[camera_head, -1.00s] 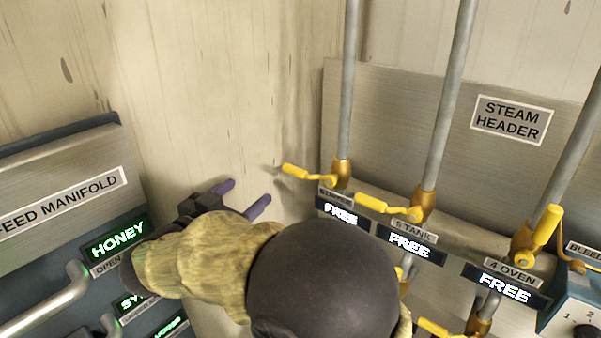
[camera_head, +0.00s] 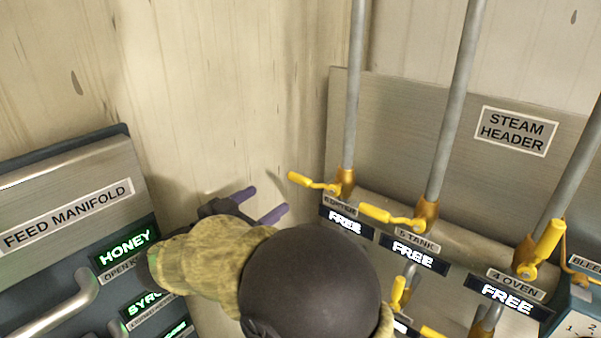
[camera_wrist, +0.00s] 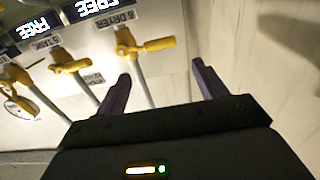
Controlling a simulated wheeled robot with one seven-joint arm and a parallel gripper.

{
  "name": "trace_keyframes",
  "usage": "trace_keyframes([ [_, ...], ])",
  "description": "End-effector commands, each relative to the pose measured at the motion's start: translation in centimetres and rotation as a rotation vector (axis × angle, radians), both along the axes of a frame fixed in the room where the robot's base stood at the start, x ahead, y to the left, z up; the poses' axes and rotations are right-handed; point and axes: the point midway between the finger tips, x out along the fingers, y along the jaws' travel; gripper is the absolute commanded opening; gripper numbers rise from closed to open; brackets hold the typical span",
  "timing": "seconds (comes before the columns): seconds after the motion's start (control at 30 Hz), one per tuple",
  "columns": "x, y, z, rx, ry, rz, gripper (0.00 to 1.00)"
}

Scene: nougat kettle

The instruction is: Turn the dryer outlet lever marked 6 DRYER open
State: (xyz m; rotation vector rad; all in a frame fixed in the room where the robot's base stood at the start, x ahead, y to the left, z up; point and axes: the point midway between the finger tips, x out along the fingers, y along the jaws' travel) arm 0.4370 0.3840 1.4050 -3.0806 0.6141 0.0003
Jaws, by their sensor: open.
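The 6 DRYER lever (camera_head: 312,182) is the leftmost yellow lever in the head view, on a brass valve at the foot of a grey pipe. Its handle sticks out to the left. Its label (camera_head: 340,206) is hard to read there, with a FREE display below. The lever also shows in the wrist view (camera_wrist: 150,45), beside the upside-down 6 DRYER label (camera_wrist: 113,20). My gripper (camera_head: 263,204) is open and empty, left of the handle and apart from it. In the wrist view the purple fingers (camera_wrist: 161,71) point towards the lever side of the panel, the handle tip lying between their directions.
The 5 TANK lever (camera_head: 390,214) and 4 OVEN lever (camera_head: 541,245) stand to the right along the steam header panel (camera_head: 415,120). The feed manifold (camera_head: 70,190) with grey handles is at the left. The bare corner wall (camera_head: 230,90) stands behind my gripper.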

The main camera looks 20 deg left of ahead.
Motion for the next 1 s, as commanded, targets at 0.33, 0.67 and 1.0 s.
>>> trace_keyframes([
  [0.33,5.8,-2.5,0.3,-0.002,0.001,-0.003,0.71],
  [0.67,10.5,-4.4,0.2,-0.002,0.001,0.0,0.71],
  [1.0,11.2,-4.7,0.0,0.0,0.0,0.001,0.71],
])
